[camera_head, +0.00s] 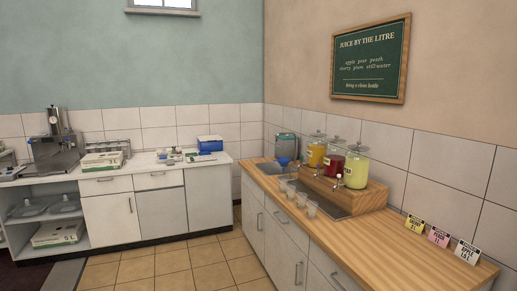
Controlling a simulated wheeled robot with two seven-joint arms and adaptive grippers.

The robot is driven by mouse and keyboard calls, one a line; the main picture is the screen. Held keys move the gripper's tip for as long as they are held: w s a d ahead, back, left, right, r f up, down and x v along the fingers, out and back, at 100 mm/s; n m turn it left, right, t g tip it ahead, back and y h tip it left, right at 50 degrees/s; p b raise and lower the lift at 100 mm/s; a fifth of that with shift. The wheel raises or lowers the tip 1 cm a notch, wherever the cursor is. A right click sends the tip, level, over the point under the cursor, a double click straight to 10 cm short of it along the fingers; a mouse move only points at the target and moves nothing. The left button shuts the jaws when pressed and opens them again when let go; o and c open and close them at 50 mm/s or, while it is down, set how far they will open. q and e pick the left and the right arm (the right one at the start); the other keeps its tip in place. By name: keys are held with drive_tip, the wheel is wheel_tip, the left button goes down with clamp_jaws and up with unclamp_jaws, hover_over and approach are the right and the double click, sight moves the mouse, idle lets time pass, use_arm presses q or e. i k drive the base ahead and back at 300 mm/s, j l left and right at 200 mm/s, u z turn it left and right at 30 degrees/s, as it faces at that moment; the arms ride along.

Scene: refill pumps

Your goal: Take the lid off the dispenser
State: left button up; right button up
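Three clear juice dispensers stand in a row on a wooden riser on the right counter. The orange dispenser (316,155) is farthest, the red dispenser (331,167) is in the middle, and the yellow-green dispenser (356,172) is nearest. Each has a lid on top: the far lid (319,135), the middle lid (337,140) and the near lid (357,149). Each has a small tap at the front. The frames do not show which dispenser is meant. Neither of my grippers is in view.
Several clear cups (302,199) stand before the riser (372,198). Small label cards (438,236) stand at the counter's near right. The wooden counter front (385,255) is clear. A white counter (150,165) with boxes and a machine runs along the left; tiled floor (190,262) lies open between.

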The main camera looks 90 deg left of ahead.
sight(318, 133)
drive_tip(key=u, duration=2.65)
drive_tip(key=i+u, duration=0.5)
drive_tip(key=i, duration=0.15)
drive_tip(key=i+j+u, duration=0.3)
drive_tip(key=i, duration=0.7)
drive_tip(key=i+l+u, duration=0.15)
drive_tip(key=i+u, duration=0.15)
drive_tip(key=i, duration=0.7)
drive_tip(key=i+z, duration=0.25)
drive_tip(key=i, duration=0.2)
drive_tip(key=i+j+z, duration=0.25)
drive_tip(key=i, duration=0.15)
drive_tip(key=i+j+z, duration=0.2)
drive_tip(key=i, duration=0.25)
drive_tip(key=i+j+z, duration=0.25)
drive_tip(key=i, duration=0.15)
